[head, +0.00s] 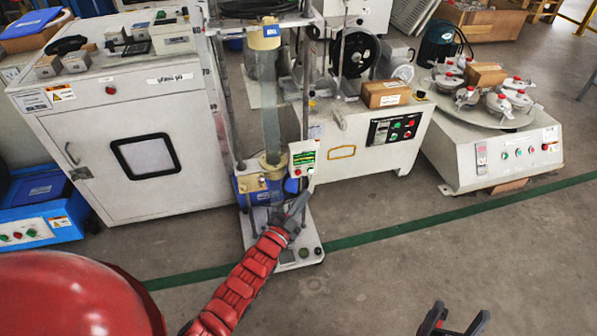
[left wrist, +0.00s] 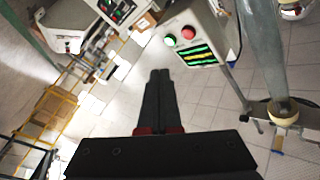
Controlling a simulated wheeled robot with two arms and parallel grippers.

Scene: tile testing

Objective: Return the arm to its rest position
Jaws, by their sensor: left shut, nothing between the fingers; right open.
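My left arm (head: 243,283) in its red sleeve reaches forward from the bottom of the head view. Its gripper (head: 303,195) is just below a small control box (head: 303,158) on the test stand. In the left wrist view the gripper (left wrist: 160,75) has its dark fingers together, with nothing between them. There the control box (left wrist: 190,42) shows a red button, a green button and a lit display, beyond the fingertips; I see no clear contact. My right gripper (head: 455,318) is at the bottom right of the head view, open and empty above the floor.
The test stand (head: 284,243) has upright rods and a clear tube (head: 269,100). A white cabinet (head: 130,150) stands left of it. A white machine (head: 360,150) and a round-topped machine (head: 500,155) stand to the right. The grey floor (head: 420,255) in front is clear.

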